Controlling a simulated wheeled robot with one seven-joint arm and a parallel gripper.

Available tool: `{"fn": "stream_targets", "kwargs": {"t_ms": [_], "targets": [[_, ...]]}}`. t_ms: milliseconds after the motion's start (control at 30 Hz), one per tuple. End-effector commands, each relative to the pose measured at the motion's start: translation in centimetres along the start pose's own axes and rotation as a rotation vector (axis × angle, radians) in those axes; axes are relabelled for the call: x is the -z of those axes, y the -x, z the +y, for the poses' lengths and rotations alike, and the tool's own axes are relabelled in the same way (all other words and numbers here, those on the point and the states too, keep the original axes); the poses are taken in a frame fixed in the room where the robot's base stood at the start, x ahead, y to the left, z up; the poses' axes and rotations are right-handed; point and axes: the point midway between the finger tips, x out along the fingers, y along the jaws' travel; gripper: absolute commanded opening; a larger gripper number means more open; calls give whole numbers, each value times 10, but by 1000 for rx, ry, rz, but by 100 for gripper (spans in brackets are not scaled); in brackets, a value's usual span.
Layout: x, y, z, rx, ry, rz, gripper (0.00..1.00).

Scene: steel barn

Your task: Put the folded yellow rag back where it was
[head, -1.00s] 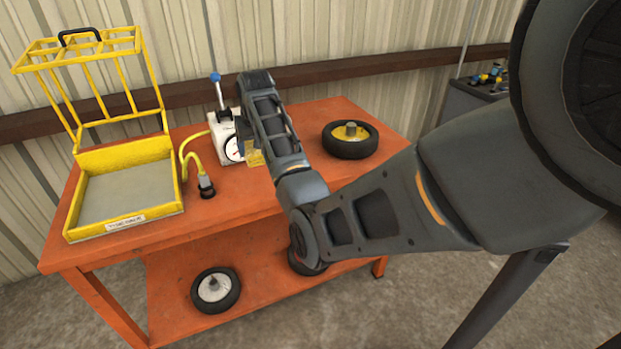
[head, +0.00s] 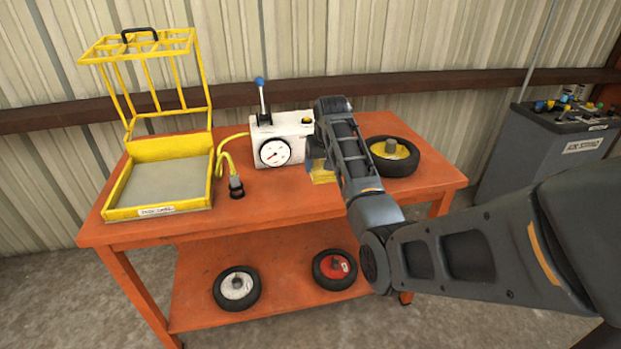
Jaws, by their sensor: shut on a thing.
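The folded yellow rag (head: 323,176) shows as a small yellow patch at the end of my arm, just right of the white gauge box on the orange table. My gripper (head: 318,160) is shut on the rag. My forearm hides most of the gripper and part of the rag. I cannot tell whether the rag touches the tabletop.
The orange table (head: 280,204) carries a white gauge box (head: 290,128), a yellow cage with a tray (head: 108,213), a hose connector (head: 236,186) and a yellow-hubbed wheel (head: 398,168). Two wheels lie on the lower shelf.

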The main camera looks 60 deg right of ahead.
Motion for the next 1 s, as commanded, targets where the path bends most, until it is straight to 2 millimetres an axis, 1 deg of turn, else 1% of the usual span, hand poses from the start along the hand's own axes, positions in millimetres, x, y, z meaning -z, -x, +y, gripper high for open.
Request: {"fn": "stream_targets", "kwargs": {"t_ms": [33, 100, 267, 367, 500, 633, 1000], "targets": [[2, -6, -10, 1, 4, -1, 43], [4, -14, -19, 0, 1, 0, 43], [6, -24, -31, -1, 0, 1, 43], [4, -30, -32, -1, 0, -1, 43], [-4, -48, -32, -1, 0, -2, 43], [-8, -60, -31, -1, -1, 0, 43], [-10, -64, -32, -1, -1, 1, 43]]}}
